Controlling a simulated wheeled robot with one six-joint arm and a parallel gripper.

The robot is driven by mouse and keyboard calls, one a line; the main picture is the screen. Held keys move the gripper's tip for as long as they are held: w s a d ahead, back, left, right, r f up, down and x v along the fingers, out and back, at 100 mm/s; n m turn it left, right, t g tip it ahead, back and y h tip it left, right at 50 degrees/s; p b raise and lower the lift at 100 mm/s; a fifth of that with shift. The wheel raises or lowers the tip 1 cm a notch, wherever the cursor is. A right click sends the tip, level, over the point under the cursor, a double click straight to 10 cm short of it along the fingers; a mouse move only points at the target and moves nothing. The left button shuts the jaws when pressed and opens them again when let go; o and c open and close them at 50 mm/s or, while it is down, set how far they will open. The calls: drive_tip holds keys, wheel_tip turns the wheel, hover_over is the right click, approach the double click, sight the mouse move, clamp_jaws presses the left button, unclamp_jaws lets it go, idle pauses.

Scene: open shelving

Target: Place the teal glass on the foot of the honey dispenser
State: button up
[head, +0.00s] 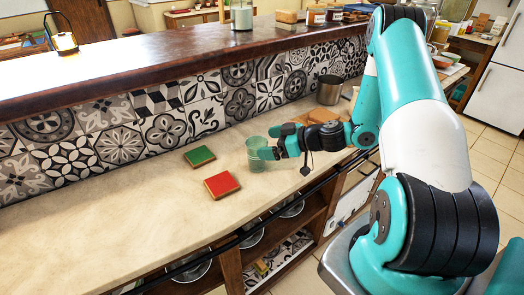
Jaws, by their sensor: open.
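A pale teal glass (256,158) stands upright on the beige counter, right of two square tiles. My gripper (271,143) is at the right side of the glass, with its fingers pointing left toward it. It is open. One finger overlaps the glass in the picture; I cannot tell whether it touches. I cannot make out a honey dispenser or its foot for certain in this view.
A green square tile (199,156) and a red square tile (221,185) lie on the counter (110,225) left of the glass. A metal pot (329,90) stands farther back. A patterned tile wall and raised wooden bar (130,55) run behind. The left counter is clear.

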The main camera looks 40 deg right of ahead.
sight(257, 145)
drive_tip(key=shift+d+f+p+x, duration=0.15)
drive_tip(key=shift+p+x, duration=0.4)
drive_tip(key=shift+x, duration=0.75)
drive_tip(key=shift+d+f+p+x, duration=0.15)
drive_tip(key=shift+p+x, duration=0.4)
drive_tip(key=shift+x, duration=0.7)
drive_tip(key=shift+a, duration=0.1)
drive_tip(key=c, duration=1.1)
